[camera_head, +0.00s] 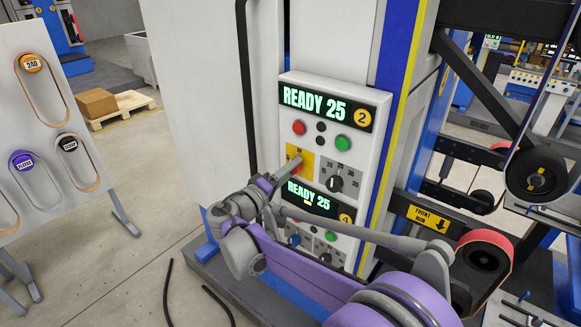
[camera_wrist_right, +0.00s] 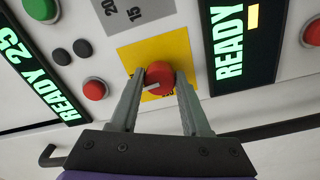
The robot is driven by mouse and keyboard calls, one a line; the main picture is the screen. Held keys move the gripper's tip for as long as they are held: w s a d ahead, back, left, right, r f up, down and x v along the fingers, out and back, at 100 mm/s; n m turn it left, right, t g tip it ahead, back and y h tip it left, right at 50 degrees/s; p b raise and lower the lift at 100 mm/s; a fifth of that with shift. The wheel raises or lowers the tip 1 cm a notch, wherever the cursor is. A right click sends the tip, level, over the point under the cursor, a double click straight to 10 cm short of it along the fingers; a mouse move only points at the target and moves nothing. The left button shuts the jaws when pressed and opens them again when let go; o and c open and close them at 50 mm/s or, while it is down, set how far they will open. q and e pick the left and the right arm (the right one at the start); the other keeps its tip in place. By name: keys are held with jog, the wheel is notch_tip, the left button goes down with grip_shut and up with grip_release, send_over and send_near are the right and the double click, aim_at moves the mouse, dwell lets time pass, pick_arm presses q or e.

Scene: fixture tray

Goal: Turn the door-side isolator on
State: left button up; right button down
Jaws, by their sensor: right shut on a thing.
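The isolator is a round red knob (camera_wrist_right: 160,75) with a short pale mark, on a yellow plate (camera_wrist_right: 150,50). In the head view, the yellow plate (camera_head: 307,166) is at the left of the upper control panel, and my gripper hides the knob there. My left gripper is in neither view.
A black rotary knob (camera_head: 335,183) on a grey plate is close right of the isolator. Red (camera_head: 299,128) and green (camera_head: 343,143) buttons sit above it, under a READY 25 display (camera_head: 322,104). A second READY 25 display (camera_head: 312,198) and more controls are below, partly behind my arm.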

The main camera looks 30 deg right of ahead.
jog(key=shift+m, duration=0.5)
jog(key=shift+c, duration=1.8)
grip_release()
jog(key=shift+a, duration=0.1)
jog(key=b+v, duration=0.1)
jog(key=v, duration=0.9)
jog(key=shift+s+a, duration=0.15)
jog(key=shift+a, duration=0.2)
jog(key=shift+d, duration=0.1)
